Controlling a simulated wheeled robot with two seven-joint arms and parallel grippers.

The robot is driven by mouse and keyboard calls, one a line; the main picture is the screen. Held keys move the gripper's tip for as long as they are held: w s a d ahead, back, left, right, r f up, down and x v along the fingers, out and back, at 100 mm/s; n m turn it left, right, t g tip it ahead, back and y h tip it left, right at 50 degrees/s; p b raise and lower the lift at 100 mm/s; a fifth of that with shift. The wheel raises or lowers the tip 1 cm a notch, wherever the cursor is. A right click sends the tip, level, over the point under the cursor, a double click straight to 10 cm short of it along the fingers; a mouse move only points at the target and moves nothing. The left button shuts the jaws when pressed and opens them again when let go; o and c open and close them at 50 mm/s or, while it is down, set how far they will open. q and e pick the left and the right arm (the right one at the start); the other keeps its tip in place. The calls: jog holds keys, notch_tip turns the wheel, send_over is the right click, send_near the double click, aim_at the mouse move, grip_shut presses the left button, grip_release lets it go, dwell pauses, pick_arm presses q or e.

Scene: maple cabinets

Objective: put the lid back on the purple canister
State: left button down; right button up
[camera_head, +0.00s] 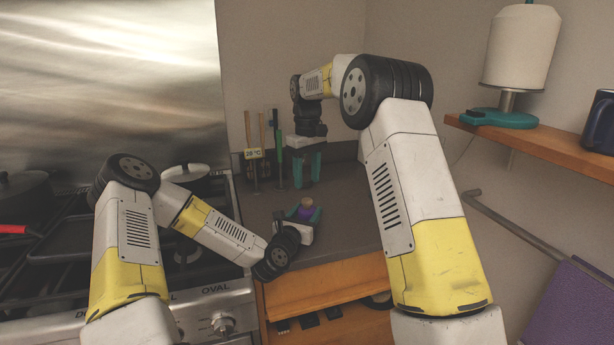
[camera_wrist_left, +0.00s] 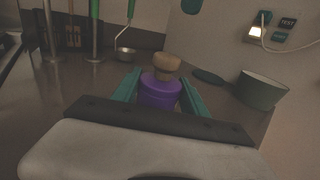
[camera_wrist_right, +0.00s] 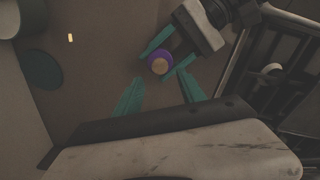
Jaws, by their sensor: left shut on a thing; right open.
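The purple canister (camera_head: 306,212) stands upright on the dark counter near its front edge. A tan wooden stopper-like lid (camera_wrist_left: 167,66) is on top of it, and it also shows from above in the right wrist view (camera_wrist_right: 159,67). I cannot tell how firmly it is seated. My left gripper (camera_wrist_left: 160,82) is shut on the canister, with one teal finger on each side. My right gripper (camera_head: 306,180) is open and empty, pointing down above and behind the canister. In the right wrist view its fingers (camera_wrist_right: 160,90) are apart from the lid.
Upright utensils (camera_head: 262,140) and a small display (camera_head: 253,154) stand at the back. A grey-green bowl (camera_wrist_left: 262,90) and a dark flat disc (camera_wrist_left: 208,76) lie on the counter. The stove (camera_head: 60,260) is left; a wooden shelf (camera_head: 550,140) projects at right.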

aim_at(307, 200)
notch_tip(307, 200, down, 8)
jog(key=shift+r, duration=0.1)
dwell(0.4)
grip_shut()
jog(key=shift+o, duration=0.7)
grip_release()
notch_tip(307, 200, up, 12)
